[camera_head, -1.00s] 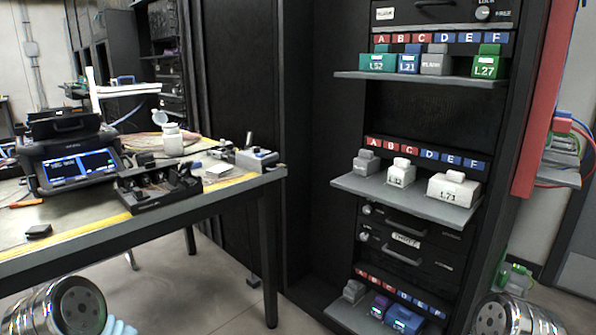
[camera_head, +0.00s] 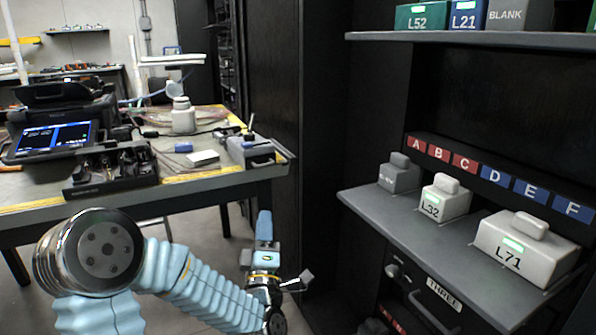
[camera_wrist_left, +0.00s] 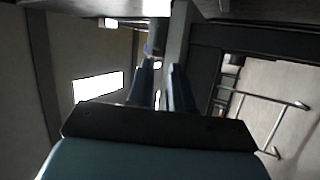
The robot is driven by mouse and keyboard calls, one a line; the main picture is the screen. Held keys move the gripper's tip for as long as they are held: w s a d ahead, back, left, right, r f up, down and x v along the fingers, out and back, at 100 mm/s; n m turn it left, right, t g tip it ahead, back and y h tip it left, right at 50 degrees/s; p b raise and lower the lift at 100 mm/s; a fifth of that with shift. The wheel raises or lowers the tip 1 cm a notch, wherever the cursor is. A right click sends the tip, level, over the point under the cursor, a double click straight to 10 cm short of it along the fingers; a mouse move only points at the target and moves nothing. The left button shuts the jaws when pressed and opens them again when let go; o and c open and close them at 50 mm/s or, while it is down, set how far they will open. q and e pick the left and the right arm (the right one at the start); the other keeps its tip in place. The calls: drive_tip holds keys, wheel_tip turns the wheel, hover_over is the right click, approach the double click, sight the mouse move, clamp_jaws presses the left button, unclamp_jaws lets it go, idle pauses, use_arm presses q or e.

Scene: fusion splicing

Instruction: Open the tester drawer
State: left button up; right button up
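My left gripper (camera_head: 264,228) points upward in front of the dark cabinet side, left of the rack and apart from the drawer. In the left wrist view its two blue fingers (camera_wrist_left: 161,72) stand apart with a narrow gap and nothing visibly held. My right gripper is not in view.
The rack's lower shelf (camera_head: 385,211) juts out above the drawer and carries grey and white blocks, including L32 (camera_head: 444,200) and L71 (camera_head: 525,247). An upper shelf (camera_head: 450,37) holds more blocks. A workbench (camera_head: 215,182) with instruments stands at left. Bare floor shows beneath it.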

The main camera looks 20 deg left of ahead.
use_arm(q)
drive_tip(key=p, duration=0.3)
approach(265, 161)
wheel_tip(265, 161, up, 3)
drive_tip(key=w+a, duration=0.1)
drive_tip(key=w, duration=0.2)
drive_tip(key=shift+w+a+r, duration=0.25)
drive_tip(key=shift+w+a, duration=0.05)
drive_tip(key=shift+w, duration=0.2)
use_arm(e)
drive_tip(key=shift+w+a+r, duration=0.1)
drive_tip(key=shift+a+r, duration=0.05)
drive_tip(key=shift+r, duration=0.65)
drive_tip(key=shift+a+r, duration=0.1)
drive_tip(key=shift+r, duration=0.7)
use_arm(q)
clamp_jaws()
